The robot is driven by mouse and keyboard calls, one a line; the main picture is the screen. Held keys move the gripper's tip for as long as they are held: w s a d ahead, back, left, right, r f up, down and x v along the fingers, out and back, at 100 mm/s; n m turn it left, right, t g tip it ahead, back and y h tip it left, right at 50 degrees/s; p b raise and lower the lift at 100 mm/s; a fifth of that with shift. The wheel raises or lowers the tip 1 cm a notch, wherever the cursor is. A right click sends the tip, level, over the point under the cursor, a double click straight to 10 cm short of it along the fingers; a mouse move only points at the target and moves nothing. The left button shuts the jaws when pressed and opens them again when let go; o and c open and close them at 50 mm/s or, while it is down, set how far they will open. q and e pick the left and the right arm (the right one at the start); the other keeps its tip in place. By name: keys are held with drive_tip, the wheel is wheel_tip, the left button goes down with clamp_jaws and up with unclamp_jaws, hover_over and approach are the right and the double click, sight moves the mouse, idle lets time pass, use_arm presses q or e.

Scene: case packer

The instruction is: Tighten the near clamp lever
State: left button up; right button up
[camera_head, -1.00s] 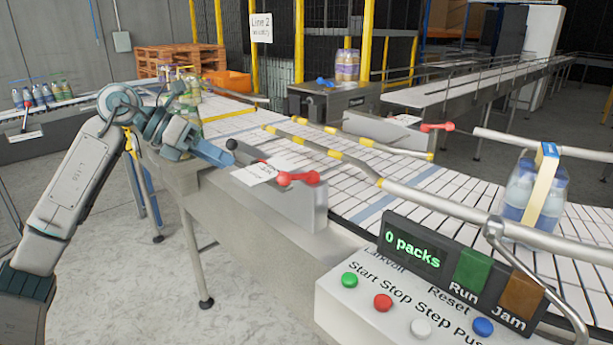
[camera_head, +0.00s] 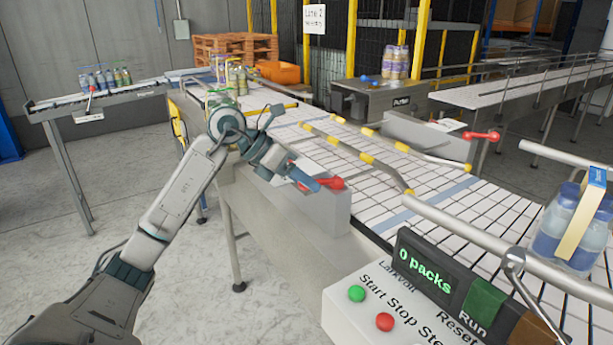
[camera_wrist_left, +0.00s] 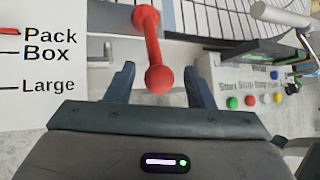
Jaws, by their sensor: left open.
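The near clamp lever (camera_head: 332,183) is red with ball ends and sits on the grey block at the conveyor's near side. It also shows in the left wrist view (camera_wrist_left: 152,50), with its larger ball end between the fingers. My left gripper (camera_head: 314,184) is open at the lever and partly covers it in the head view. In the left wrist view my left gripper (camera_wrist_left: 158,72) has one finger on each side of the lever, with visible gaps. A second red lever (camera_head: 481,135) is on the far side. My right gripper is not in view.
The control box (camera_head: 375,305) with coloured buttons stands at the front right. Guide rails (camera_head: 360,157) with yellow sleeves cross above the conveyor (camera_head: 440,215). A bottle pack (camera_head: 565,235) stands at the right. A scale plate (camera_wrist_left: 45,80) reads Pack, Box, Large.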

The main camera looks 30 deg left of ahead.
use_arm(q)
drive_tip(key=shift+w+d+f, duration=0.15)
drive_tip(key=shift+f, duration=0.25)
drive_tip(key=shift+w, duration=0.1)
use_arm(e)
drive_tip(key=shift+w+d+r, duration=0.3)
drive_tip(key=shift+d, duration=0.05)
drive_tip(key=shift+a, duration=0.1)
use_arm(q)
drive_tip(key=shift+d, duration=0.1)
drive_tip(key=shift+c, duration=1)
clamp_jaws()
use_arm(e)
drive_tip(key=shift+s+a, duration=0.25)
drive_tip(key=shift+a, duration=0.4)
